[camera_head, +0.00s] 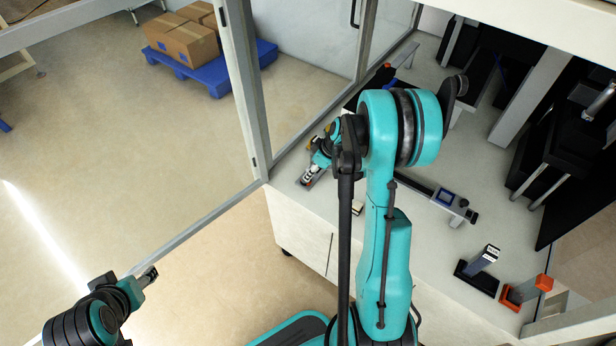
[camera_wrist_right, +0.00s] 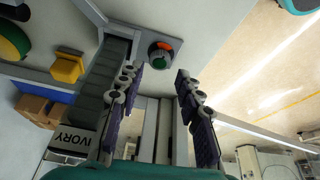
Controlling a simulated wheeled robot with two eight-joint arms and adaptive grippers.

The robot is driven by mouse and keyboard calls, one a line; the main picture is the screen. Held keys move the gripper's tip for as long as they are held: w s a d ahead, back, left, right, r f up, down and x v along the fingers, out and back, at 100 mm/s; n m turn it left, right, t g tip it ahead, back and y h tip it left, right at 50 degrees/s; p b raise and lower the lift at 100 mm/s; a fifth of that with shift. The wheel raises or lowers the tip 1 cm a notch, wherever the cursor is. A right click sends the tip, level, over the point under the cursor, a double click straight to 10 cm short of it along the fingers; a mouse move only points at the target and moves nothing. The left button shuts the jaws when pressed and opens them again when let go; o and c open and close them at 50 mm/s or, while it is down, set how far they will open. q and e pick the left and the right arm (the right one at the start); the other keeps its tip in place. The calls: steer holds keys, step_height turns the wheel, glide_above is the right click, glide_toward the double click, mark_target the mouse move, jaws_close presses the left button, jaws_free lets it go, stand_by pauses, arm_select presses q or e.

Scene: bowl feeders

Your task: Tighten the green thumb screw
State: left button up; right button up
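A round knob with a green face (camera_wrist_right: 159,62), which looks like the green thumb screw, sits on a light grey bracket in the right wrist view. An orange patch shows at its upper edge. My right gripper (camera_wrist_right: 158,82) is open, its two dark fingers apart and empty, with the knob beyond and between the tips. I cannot tell how far off it is. In the head view my right arm bends over the worktop, with the wrist and gripper (camera_head: 309,176) low near the worktop's left edge; the screw cannot be made out there. My left gripper (camera_head: 149,274) is at the lower left, over the floor, away from the worktop.
In the head view, a dark stand (camera_head: 477,275) and an orange-ended part (camera_head: 527,291) stand on the worktop's right. A frame post (camera_head: 247,90) stands left.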

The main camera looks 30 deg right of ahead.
steer(key=b+x, duration=0.1)
steer(key=x, duration=0.3)
steer(key=shift+w+f, duration=0.1)
steer(key=shift+f, duration=0.1)
jaws_close()
